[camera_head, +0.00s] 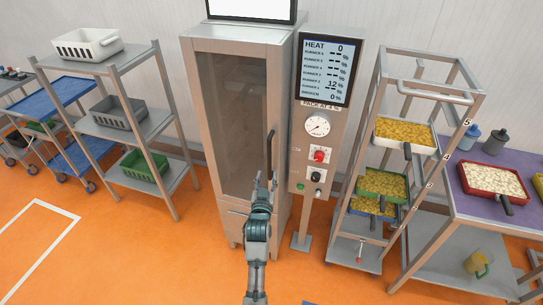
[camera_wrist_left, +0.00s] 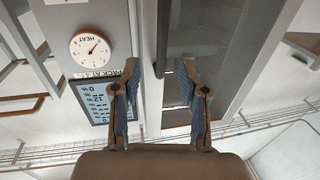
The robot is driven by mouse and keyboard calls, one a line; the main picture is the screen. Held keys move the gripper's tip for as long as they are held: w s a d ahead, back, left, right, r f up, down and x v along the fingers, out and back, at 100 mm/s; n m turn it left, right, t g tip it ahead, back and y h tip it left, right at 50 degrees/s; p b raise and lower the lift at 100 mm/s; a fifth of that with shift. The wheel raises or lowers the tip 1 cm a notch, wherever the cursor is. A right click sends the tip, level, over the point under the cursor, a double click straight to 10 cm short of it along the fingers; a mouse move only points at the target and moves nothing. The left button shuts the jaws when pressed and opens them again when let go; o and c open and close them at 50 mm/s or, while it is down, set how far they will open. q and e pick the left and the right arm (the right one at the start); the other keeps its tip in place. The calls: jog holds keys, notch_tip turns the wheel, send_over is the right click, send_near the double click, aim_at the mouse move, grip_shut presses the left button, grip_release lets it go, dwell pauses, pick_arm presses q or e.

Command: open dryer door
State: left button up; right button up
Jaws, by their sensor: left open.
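The dryer is a tall grey metal cabinet (camera_head: 204,120) with a tinted glass door (camera_head: 238,110) that looks shut. A dark vertical handle (camera_head: 271,150) runs along the door's right edge. My left gripper (camera_head: 264,180) is open in front of the handle's lower part. In the left wrist view, which is turned over, the dark handle (camera_wrist_left: 163,25) comes down between the two spread fingers (camera_wrist_left: 158,70). Neither finger is seen pressing on it. How deep the handle sits between them I cannot tell. My right gripper is not in view.
A control panel (camera_head: 325,75) with a gauge, knobs and buttons stands close right of the door. A rack (camera_head: 390,155) with filled trays is further right, beside a purple table (camera_head: 465,210). Metal shelves (camera_head: 125,75) with bins stand left. Orange floor in front is clear.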

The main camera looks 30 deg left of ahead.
aim_at(269, 158)
pick_arm(q)
jog(key=x, duration=1.1)
jog(key=shift+w+a+f, duration=0.25)
jog(key=shift+a, duration=0.2)
jog(key=shift+d, duration=0.2)
jog(key=shift+r, duration=0.1)
jog(key=shift+d, duration=0.1)
jog(key=c, duration=0.8)
jog(key=shift+s, duration=0.1)
grip_shut()
